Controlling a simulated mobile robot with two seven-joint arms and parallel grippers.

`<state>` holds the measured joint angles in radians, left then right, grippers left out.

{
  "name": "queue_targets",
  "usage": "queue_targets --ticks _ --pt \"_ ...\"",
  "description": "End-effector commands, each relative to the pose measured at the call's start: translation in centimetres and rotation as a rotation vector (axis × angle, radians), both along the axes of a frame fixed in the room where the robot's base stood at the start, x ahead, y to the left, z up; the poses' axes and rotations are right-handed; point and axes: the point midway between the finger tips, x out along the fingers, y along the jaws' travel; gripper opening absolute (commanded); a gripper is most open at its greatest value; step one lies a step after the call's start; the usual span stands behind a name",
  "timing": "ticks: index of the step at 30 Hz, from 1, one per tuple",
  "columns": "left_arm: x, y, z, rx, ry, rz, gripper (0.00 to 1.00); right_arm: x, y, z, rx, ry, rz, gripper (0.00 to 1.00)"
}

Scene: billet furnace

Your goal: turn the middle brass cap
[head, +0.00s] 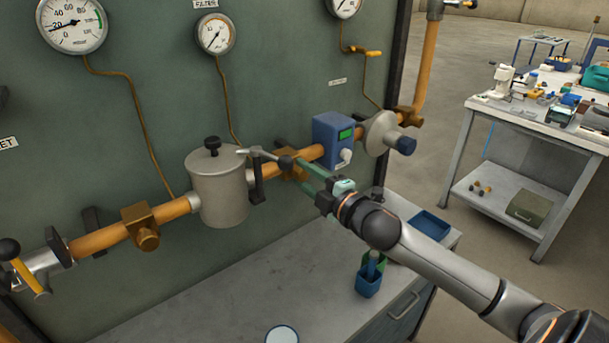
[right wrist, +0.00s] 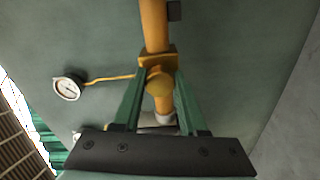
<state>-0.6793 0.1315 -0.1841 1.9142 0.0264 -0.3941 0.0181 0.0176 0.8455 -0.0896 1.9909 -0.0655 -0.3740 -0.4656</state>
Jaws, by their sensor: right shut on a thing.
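The middle brass cap (right wrist: 158,83) sits on a brass block on the orange pipe. In the right wrist view it is between the two green fingers of my right gripper (right wrist: 159,78). In the head view my right gripper (head: 298,173) reaches in from the right to the brass block (head: 291,176), just right of the grey filter pot, and hides most of the cap. The gripper is shut on the cap. Another brass cap (head: 147,238) shows uncovered farther left on the pipe. My left gripper is not in view.
A grey filter pot (head: 219,191) with a black knob stands left of the gripper, a blue meter box (head: 333,138) right of it. Gauges hang on the green panel above. A grey cabinet top (head: 225,295) lies below, with blue bins on its right side.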

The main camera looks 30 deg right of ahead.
Motion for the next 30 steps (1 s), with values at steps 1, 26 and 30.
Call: queue_targets --ticks 1,26,30 --pt "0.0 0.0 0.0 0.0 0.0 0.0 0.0 0.0 -0.1 0.2 -0.001 -0.004 -0.003 0.0" --pt "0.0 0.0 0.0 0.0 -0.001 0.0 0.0 -0.2 0.0 0.0 -0.002 0.0 0.0 0.72" --pt "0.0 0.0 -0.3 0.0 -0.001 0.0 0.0 -1.2 -0.1 -0.2 -0.002 0.001 -0.001 0.72"
